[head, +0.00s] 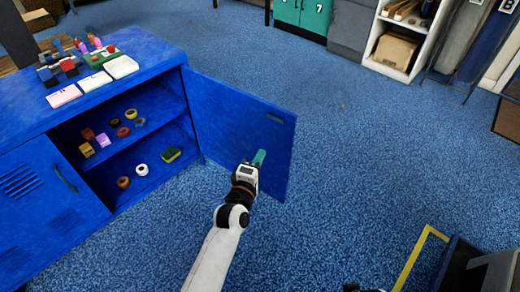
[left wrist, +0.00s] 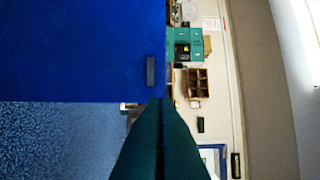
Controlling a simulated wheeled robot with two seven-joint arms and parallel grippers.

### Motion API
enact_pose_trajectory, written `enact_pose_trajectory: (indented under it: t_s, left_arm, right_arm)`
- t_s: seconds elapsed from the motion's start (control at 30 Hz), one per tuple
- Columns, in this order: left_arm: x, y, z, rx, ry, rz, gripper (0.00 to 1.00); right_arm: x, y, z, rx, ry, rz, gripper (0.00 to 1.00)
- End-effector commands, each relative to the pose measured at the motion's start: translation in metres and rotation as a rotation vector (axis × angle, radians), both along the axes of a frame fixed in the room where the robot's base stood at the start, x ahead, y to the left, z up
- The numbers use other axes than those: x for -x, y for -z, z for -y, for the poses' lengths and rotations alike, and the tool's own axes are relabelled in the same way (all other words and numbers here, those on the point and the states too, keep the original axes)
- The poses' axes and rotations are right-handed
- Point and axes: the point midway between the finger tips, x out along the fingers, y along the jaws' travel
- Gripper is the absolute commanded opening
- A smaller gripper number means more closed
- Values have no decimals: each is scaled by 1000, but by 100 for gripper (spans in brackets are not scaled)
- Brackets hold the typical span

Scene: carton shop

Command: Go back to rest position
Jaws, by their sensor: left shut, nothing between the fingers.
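My left gripper (head: 259,157) has teal fingers and shows in front of the open blue cabinet door (head: 238,125) in the head view. Its fingers are shut with nothing between them. In the left wrist view the shut fingers (left wrist: 164,102) point up the picture, close to the edge of the blue door (left wrist: 80,50) and its dark handle (left wrist: 150,70). I cannot tell whether they touch the door. My right gripper is not clearly in view.
The blue cabinet (head: 150,55) stands at left with tape rolls and small items on its shelves. Its top holds pads and small coloured items. A white shelf unit (head: 393,72) and teal lockers (head: 302,15) stand at the back. The blue carpet (head: 370,150) is clear in the middle.

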Motion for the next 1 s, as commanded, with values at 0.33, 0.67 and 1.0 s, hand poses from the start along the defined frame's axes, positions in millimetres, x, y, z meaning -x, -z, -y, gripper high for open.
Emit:
enact_pose_trajectory:
  t_s: [0.33, 0.67, 1.0]
  left_arm:
    - [20, 28, -6, -147, 33, -70, 0]
    - [160, 161, -75, -1013, 426, -461, 0]
    - [267, 200, -134, -1423, 817, -671, 0]
  right_arm:
    - [0, 3, 0, 0, 0, -1, 30]
    - [0, 2, 0, 0, 0, -1, 30]
    - [0, 2, 0, 0, 0, -1, 30]
